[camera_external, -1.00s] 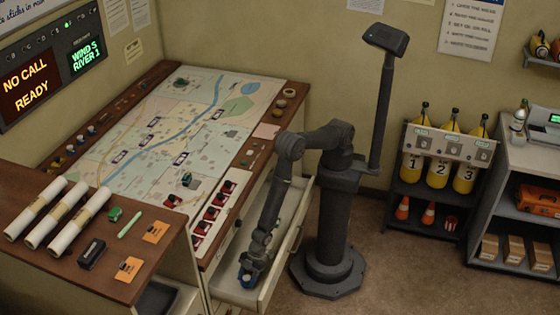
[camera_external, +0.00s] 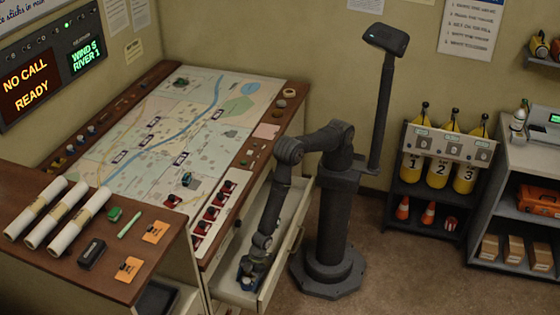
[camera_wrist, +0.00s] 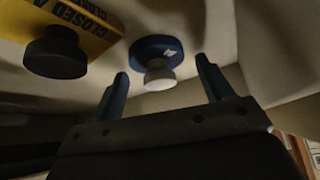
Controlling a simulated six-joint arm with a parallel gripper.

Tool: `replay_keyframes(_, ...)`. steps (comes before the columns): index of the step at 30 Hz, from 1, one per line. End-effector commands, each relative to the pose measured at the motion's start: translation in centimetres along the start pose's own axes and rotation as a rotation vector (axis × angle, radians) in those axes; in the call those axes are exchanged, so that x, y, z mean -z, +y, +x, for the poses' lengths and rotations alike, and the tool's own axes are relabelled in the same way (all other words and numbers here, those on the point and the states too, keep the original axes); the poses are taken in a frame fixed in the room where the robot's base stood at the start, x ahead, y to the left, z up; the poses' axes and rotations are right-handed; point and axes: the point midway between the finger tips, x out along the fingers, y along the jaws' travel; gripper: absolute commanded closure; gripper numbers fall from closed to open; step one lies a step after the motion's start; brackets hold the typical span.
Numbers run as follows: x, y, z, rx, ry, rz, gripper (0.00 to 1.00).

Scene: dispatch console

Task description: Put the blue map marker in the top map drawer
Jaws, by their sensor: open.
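The blue map marker, a round blue disc with a white knob (camera_wrist: 157,70), lies on the pale floor of the open map drawer (camera_external: 285,250). In the wrist view the knob is between and slightly beyond my two fingertips, with a gap on each side. My gripper (camera_wrist: 160,88) is open and reaches down into the drawer near its front-left end. In the external view my gripper (camera_external: 249,268) hides most of the marker, and only a bit of blue shows beneath it.
In the wrist view a yellow sign-like piece (camera_wrist: 85,25) with a black knob (camera_wrist: 55,52) lies left of the marker. The drawer walls are close around my gripper.

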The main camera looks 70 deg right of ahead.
Motion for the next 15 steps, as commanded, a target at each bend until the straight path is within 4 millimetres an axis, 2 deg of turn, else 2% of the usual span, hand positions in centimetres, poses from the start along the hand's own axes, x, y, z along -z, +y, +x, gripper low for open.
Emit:
replay_keyframes(5,0.1,0.0,-2.0,0.0,0.002,-0.001,0.27)
replay_keyframes(15,0.1,0.0,-8.1,0.001,0.002,0.0,0.27)
